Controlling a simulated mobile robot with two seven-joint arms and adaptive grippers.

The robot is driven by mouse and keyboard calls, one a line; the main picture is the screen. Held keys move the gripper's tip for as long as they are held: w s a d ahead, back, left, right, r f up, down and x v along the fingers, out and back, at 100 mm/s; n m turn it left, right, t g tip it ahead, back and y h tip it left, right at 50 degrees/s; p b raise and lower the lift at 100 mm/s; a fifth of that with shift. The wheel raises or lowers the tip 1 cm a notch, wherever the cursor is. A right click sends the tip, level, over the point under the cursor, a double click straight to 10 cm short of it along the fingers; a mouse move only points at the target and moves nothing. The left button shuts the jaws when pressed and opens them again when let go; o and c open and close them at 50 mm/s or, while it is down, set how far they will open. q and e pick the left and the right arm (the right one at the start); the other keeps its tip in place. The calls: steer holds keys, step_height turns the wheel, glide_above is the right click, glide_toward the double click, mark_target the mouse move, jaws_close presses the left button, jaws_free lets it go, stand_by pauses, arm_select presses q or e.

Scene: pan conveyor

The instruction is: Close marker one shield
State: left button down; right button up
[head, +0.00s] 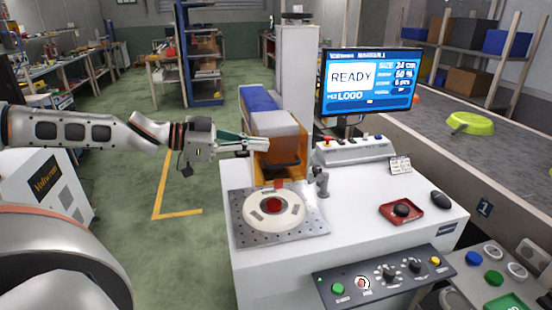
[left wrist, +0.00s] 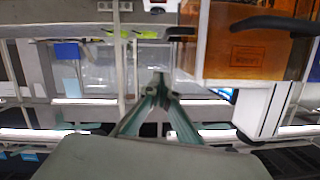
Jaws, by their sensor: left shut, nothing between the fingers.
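The marker one shield (head: 292,158) is an orange see-through cover below the grey and blue marker head (head: 272,122). It stands raised, and the work plate (head: 312,230) in front and below lies uncovered. In the left wrist view the shield (left wrist: 225,55) fills the upper right, with a dark handle (left wrist: 272,24) across it. My left gripper (head: 265,144) is shut and empty, its fingertips at the left side of the shield; contact cannot be told. Its fingers also show in the left wrist view (left wrist: 160,82). My right gripper is not in view.
A white disc (head: 258,213) with a red centre sits on the plate. The screen (head: 370,82) reads READY. A conveyor (head: 430,122) carries a green pan (head: 470,123).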

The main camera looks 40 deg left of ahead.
mark_target(276, 166)
arm_select(q)
steer(key=w+f+b, duration=0.1)
steer(key=w+d+f+b, duration=0.1)
steer(key=w+f, duration=0.1)
steer(key=w+d+f+b, duration=0.1)
steer(key=f, duration=0.1)
steer(key=shift+w+d+b, duration=0.15)
steer(key=shift+d+b, duration=0.05)
steer(key=shift+b, duration=0.15)
steer(key=shift+f, duration=0.1)
stand_by(0.4)
